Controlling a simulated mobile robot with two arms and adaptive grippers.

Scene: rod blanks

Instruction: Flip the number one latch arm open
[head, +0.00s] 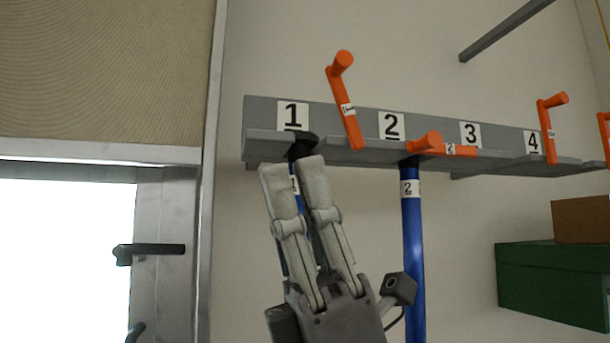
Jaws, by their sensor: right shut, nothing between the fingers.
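The number one latch arm (345,108) is orange, with a small 1 label, and stands up from the grey rack, leaning left, with its knob at the top. The rack's number 1 plate (293,116) is to its left. My right gripper (293,167) is shut and empty, pointing up just below the rack under plate 1, below and left of the latch arm and apart from it. A blue rod (296,186) with a 1 label hangs behind its fingers, mostly hidden. My left gripper is out of view.
The grey rack (430,128) runs to the right. The number two latch arm (440,147) lies flat above another blue rod (413,250). A further orange latch arm (549,130) stands up. A green box (550,282) is at right; a door frame is at left.

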